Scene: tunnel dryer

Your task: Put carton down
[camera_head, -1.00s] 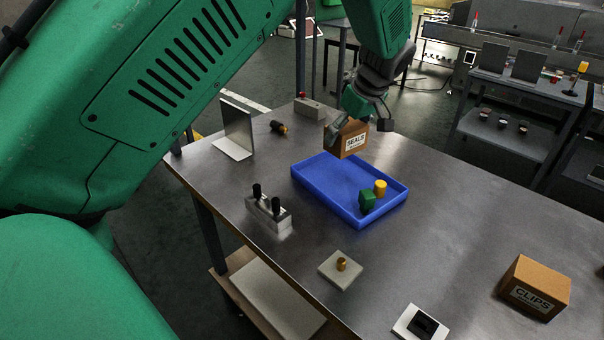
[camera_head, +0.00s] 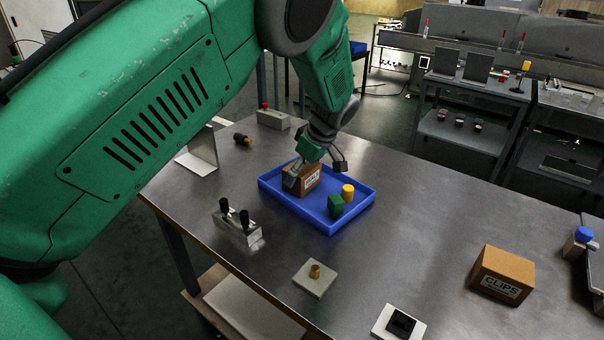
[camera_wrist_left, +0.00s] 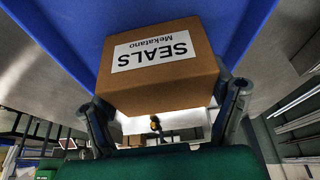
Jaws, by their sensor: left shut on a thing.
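The brown SEALS carton (camera_head: 301,179) is in the far left part of the blue tray (camera_head: 329,223) in the head view. My left gripper (camera_head: 297,172) is shut on it from above. In the left wrist view the carton (camera_wrist_left: 160,68) fills the middle between the two fingers, its white label facing the camera, with blue tray behind it. The carton looks level and low in the tray; I cannot tell whether it touches the floor of the tray. My right gripper is not in view.
A green block (camera_head: 336,206) and a yellow cylinder (camera_head: 348,191) stand in the tray's near right part. A CLIPS carton (camera_head: 502,274) sits at the right. A block with two black handles (camera_head: 237,226) stands left of the tray. A metal bracket (camera_head: 202,150) stands behind.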

